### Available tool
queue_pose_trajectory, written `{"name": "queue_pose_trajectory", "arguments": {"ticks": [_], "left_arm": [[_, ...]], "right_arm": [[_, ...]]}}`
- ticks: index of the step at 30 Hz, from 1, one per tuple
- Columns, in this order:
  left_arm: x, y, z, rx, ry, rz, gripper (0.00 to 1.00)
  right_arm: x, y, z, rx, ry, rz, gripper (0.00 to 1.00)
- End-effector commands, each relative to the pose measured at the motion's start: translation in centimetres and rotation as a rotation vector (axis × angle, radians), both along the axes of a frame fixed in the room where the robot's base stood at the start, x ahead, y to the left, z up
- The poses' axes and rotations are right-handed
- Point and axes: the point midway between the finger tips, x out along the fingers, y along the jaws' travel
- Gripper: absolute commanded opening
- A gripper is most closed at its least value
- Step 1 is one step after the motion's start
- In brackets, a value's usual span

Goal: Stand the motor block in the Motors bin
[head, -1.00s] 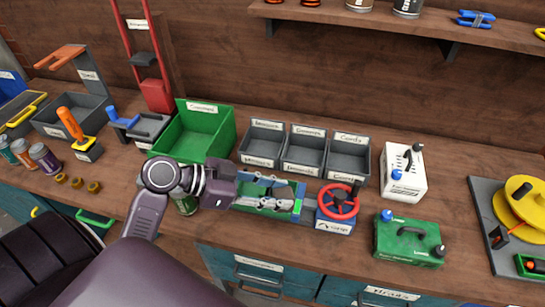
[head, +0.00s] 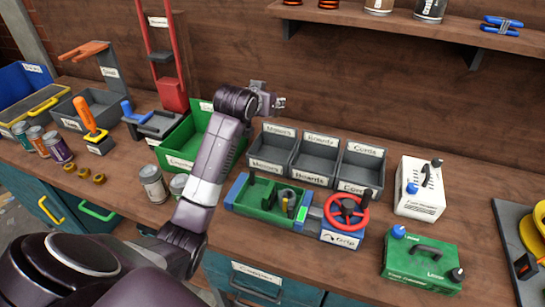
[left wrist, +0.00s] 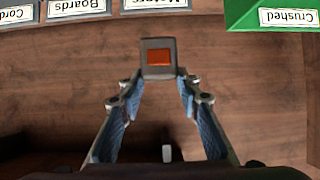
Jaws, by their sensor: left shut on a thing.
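The motor block (left wrist: 158,60), a small grey block with an orange square on its face, is between the fingertips of my left gripper (left wrist: 159,82) in the left wrist view. The gripper is shut on it. In the head view my left gripper (head: 268,101) is raised in front of the back wall, above and behind the Motors bin. The block is too small there to make out clearly. The Motors bin (head: 270,166) is grey and looks empty, at the left of three labelled bins. My right gripper is not in view.
The Boards bin (head: 310,180) and Cords bin (head: 356,187) stand to the right of Motors. The green Crushed bin (head: 180,163) is to its left, partly behind my arm. In front are a green and blue fixture (head: 252,208) and a red wheel (head: 347,212).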

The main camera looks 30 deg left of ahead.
Motion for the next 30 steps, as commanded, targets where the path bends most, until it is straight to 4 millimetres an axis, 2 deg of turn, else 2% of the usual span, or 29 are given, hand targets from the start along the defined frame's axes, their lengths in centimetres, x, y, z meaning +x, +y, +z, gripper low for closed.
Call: {"name": "queue_pose_trajectory", "arguments": {"ticks": [3, 13, 30], "left_arm": [[-0.1, -0.1, -3.3, -0.004, 0.007, -0.001, 0.00], [-0.1, -0.1, -11.7, -0.003, 0.003, -0.002, 0.00], [-0.1, -0.1, -18.4, 0.000, -0.001, -0.003, 0.00]], "right_arm": [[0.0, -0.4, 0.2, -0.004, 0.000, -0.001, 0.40], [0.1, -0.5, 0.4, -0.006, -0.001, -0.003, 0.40], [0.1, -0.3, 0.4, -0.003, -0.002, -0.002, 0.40]]}}
